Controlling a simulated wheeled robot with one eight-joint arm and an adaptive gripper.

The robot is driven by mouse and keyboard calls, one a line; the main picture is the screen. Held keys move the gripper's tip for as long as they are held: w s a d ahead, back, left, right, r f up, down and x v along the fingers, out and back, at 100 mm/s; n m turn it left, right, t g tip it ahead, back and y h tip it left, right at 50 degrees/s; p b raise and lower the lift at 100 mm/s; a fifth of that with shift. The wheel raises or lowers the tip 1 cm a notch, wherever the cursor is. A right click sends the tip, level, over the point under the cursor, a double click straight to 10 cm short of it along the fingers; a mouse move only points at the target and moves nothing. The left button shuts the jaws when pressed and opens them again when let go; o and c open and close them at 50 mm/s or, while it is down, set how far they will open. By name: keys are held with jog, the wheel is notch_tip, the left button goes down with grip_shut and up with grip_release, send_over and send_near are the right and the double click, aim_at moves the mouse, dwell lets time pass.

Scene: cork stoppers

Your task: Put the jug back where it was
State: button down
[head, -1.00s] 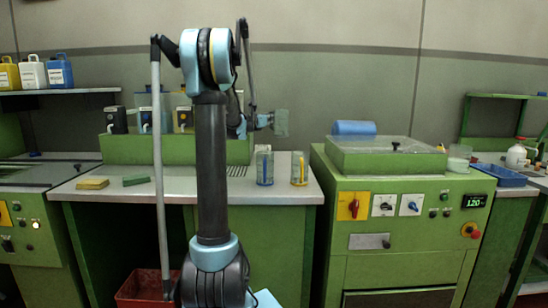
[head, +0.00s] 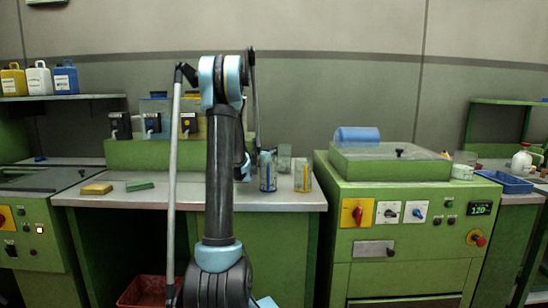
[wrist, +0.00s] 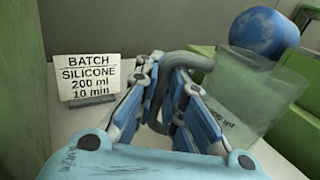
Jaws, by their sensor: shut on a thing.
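The jug (wrist: 243,98) is clear, greenish, with grey markings and a grey handle; it fills the right of the wrist view. My gripper (wrist: 172,85) is shut on its handle. In the head view the jug (head: 284,157) shows low over the back of the worktop, partly hidden behind two clear beakers; whether it touches the worktop I cannot tell. My gripper is mostly hidden there by my arm and the beakers. A white sign (wrist: 88,75) reading "BATCH SILICONE 200 ml 10 min" stands left of my gripper in the wrist view.
One beaker (head: 268,172) holds something blue, the other (head: 302,176) something yellow; both stand close in front of the jug. Dispensers (head: 188,122) stand behind on the left. A green machine (head: 400,230) with a blue roll (head: 357,134) stands to the right.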

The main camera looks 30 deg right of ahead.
jog(key=shift+f, duration=0.35)
jog(key=c, duration=1.7)
grip_release()
jog(key=shift+a, duration=0.1)
jog(key=v, duration=1.2)
jog(key=shift+s+r, duration=0.1)
